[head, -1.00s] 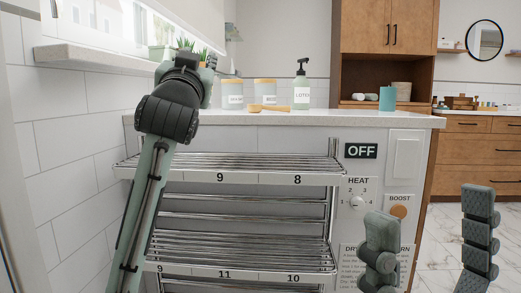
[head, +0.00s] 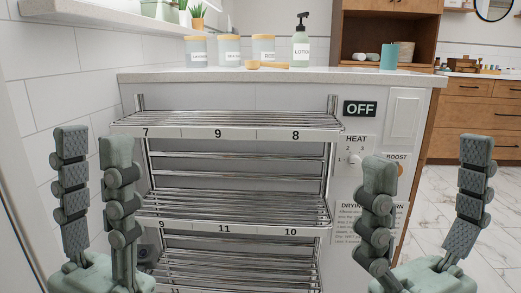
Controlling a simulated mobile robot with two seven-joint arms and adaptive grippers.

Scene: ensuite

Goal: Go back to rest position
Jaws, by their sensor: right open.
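My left gripper (head: 95,165) is at the lower left of the head view, fingers pointing up and spread apart, with nothing between them. My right gripper (head: 428,180) is at the lower right, also open and empty, fingers up. Both stand in front of the metal drying rack (head: 240,122), one at each side. The rack's shelves carry number labels such as 7, 9 and 8 on the top one, and the shelves in view are bare. The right gripper's inner finger covers part of the control panel beside the rack.
A counter (head: 230,76) above the rack holds several lidded jars (head: 230,52), a lotion bottle (head: 301,45), a wooden brush (head: 266,64) and a teal cup (head: 388,56). The panel's sign (head: 360,108) reads OFF. A tiled wall is close at left; marble floor (head: 455,210) is open at right.

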